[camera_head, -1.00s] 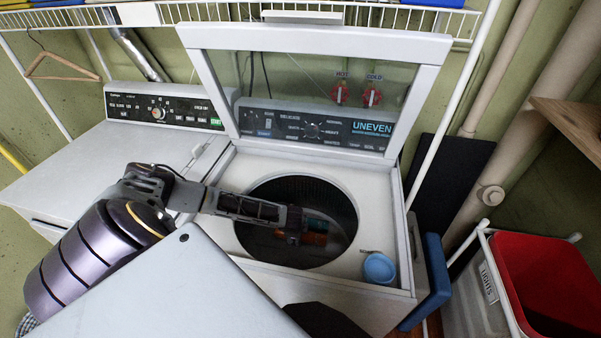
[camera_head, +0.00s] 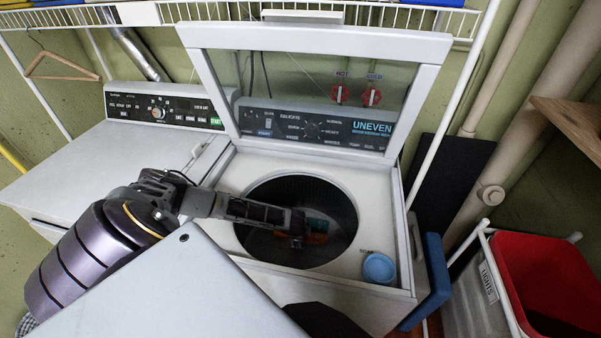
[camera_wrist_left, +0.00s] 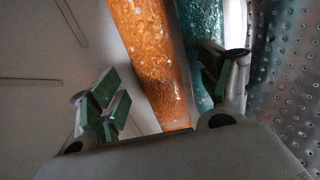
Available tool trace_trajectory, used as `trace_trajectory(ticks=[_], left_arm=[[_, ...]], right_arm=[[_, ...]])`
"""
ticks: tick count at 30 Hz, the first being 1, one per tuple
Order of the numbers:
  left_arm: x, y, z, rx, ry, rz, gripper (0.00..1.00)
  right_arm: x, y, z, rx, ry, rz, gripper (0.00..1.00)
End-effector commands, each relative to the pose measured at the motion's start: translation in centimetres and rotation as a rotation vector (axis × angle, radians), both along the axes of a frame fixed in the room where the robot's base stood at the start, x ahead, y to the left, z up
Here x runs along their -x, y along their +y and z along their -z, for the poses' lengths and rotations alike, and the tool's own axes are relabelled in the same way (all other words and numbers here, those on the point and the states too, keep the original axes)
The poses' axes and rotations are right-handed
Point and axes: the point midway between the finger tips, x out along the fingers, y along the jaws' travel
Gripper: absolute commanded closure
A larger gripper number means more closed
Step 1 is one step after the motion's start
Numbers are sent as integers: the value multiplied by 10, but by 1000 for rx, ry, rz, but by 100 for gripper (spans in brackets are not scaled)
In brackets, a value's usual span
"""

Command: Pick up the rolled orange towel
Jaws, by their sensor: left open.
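The rolled orange towel (camera_head: 317,238) lies inside the washer drum, partly hidden by my gripper in the head view. In the left wrist view the orange roll (camera_wrist_left: 153,65) runs lengthwise between my fingers. A rolled teal towel (camera_wrist_left: 202,45) lies right beside it; it also shows in the head view (camera_head: 319,225). My left gripper (camera_head: 297,240) reaches into the drum from the left. In the left wrist view my left gripper (camera_wrist_left: 165,90) is open, one finger left of the orange roll, the other in front of the teal one. Contact cannot be told. My right gripper is not in view.
The round washer opening (camera_head: 258,190) surrounds my gripper, under the raised lid (camera_head: 425,48). A blue cup (camera_head: 379,267) sits on the washer's front right corner. A red-lined hamper (camera_head: 545,270) stands at the right. The perforated drum wall (camera_wrist_left: 290,100) is close on the right.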

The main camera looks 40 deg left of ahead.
Motion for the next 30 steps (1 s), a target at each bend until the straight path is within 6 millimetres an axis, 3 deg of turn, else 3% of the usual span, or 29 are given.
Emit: trace_trajectory(ticks=[12,23,30], left_arm=[[-5,3,15,0,1,0,23],[-5,4,15,0,1,0,23],[-5,4,15,-1,2,1,54]], right_arm=[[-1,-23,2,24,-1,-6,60],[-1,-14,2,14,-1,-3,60],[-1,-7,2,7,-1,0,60]])
